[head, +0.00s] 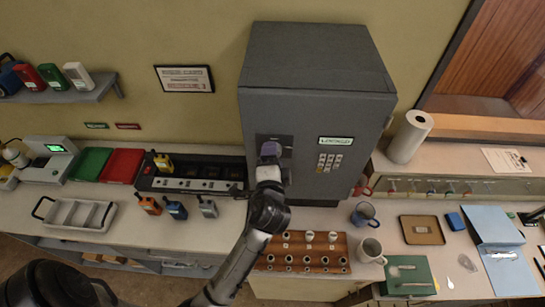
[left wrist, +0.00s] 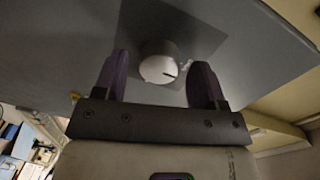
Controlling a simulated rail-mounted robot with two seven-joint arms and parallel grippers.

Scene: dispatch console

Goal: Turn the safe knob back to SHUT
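The grey safe (head: 292,108) stands on the counter against the wall, with its door closed as far as I can see. Its round pale knob (left wrist: 158,66) sits on a darker square plate; a short dark mark on its face points right and slightly down in the left wrist view. My left gripper (head: 270,150) is at the door's left part and hides the knob in the head view. In the left wrist view its two purple fingers (left wrist: 159,82) are open, one on each side of the knob, with gaps on both sides. My right gripper is out of view.
Below are a brown socket rack (head: 304,266) and mugs (head: 364,215). A charger dock with radios (head: 190,176) stands to the left.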

